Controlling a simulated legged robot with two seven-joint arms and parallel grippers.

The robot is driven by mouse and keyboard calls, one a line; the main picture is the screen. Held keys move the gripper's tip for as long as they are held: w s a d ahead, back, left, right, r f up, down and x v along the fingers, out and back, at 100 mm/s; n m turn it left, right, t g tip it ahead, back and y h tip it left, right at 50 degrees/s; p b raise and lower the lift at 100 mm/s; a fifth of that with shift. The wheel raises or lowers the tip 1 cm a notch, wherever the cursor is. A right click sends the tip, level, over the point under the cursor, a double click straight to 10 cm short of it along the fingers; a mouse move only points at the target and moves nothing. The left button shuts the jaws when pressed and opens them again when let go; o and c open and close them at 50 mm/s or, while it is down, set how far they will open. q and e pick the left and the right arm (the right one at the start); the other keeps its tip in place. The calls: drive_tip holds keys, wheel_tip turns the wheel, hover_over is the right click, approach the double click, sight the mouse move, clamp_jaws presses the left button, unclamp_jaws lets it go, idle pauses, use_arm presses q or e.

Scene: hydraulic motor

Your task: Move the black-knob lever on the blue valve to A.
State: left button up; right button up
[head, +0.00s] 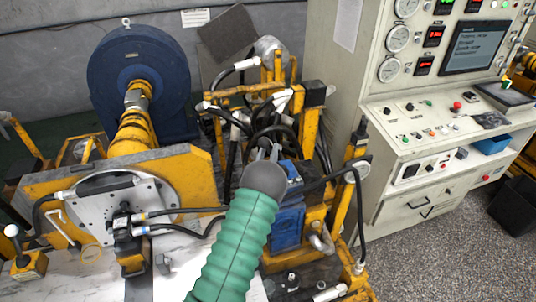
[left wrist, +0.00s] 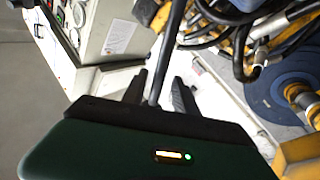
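The blue valve (head: 287,228) stands right of centre in the head view, partly hidden behind my left arm. My left gripper (head: 268,152) is at the end of the green-sleeved arm, just above and left of the valve; its fingers look small and dark there. In the left wrist view the two dark fingers (left wrist: 160,90) are apart. A thin dark rod (left wrist: 170,45), which looks like the valve's lever, runs between them with visible gaps. The black knob and the A mark cannot be made out. My right gripper is in neither view.
Black hoses (head: 272,135) and a yellow frame (head: 212,98) crowd the space behind the valve. A blue motor disc (head: 130,70) is at the back left. A white-knob lever (head: 12,231) stands far left. A control cabinet (head: 350,120) stands right, with clear floor before it.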

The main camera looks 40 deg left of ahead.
use_arm(q)
drive_tip(key=b+v, duration=0.7)
drive_tip(key=v, duration=0.9)
drive_tip(key=shift+s+d, duration=0.2)
drive_tip(key=shift+s, duration=0.1)
drive_tip(key=shift+a+f, duration=0.1)
drive_tip(key=shift+f, duration=0.1)
